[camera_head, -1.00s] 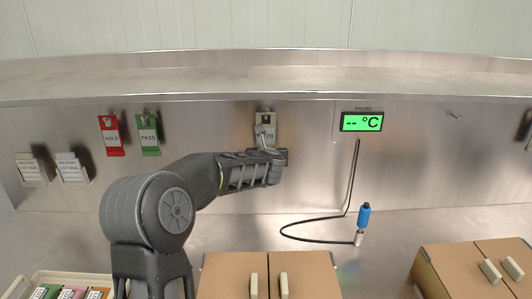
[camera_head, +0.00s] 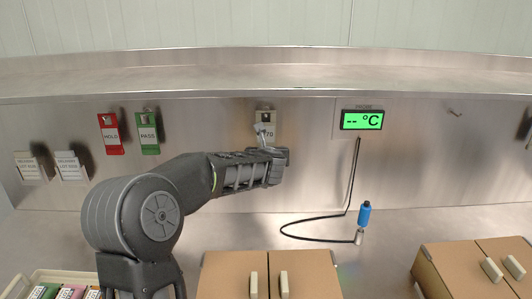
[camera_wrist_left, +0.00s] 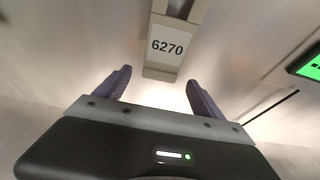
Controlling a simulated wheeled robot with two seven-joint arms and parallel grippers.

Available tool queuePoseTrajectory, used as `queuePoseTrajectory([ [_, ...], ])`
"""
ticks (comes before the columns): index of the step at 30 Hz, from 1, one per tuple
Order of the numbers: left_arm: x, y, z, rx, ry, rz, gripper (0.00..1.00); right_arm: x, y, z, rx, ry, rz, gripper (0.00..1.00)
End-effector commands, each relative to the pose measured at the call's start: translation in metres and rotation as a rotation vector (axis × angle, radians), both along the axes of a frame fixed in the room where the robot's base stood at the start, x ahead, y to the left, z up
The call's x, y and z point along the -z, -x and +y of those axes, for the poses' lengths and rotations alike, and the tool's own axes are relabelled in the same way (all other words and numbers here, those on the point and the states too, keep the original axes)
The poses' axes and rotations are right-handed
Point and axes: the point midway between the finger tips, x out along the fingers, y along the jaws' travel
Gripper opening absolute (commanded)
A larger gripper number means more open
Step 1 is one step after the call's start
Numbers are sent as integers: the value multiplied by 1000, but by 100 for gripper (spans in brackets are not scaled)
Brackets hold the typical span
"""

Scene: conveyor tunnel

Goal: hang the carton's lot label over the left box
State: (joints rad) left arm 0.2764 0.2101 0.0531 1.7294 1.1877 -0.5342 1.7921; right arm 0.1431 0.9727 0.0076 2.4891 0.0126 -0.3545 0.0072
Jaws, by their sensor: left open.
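A beige lot tag (camera_head: 267,116) hangs on the steel back wall at the middle. In the left wrist view its number 6270 reads clearly on the tag (camera_wrist_left: 165,48). My left gripper (camera_head: 263,134) is in front of and just below this tag, partly hiding its number. In the left wrist view the two fingers of my left gripper (camera_wrist_left: 158,86) are apart and empty, with the tag beyond the tips. The left brown carton (camera_head: 230,276) stands at the bottom middle, its lid flaps shut. My right gripper is not in view.
A red HOLD tag (camera_head: 110,134) and green PASS tag (camera_head: 148,134) hang left, above two delivery lot cards (camera_head: 70,168). A cabled blue probe (camera_head: 364,214) stands below a green display (camera_head: 361,120). An empty peg (camera_head: 455,112) and another carton (camera_head: 450,268) are at right.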

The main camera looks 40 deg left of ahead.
Motion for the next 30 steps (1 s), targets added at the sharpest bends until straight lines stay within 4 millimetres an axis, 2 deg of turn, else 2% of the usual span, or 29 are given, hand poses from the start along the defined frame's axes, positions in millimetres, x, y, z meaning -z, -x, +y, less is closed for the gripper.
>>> queuePoseTrajectory([
  [6,-13,27,-21,2,-1,-3,79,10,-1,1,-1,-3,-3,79],
  [10,-17,37,-28,1,0,0,79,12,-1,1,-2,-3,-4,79],
  [30,-18,39,-30,0,-1,1,79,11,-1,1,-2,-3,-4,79],
])
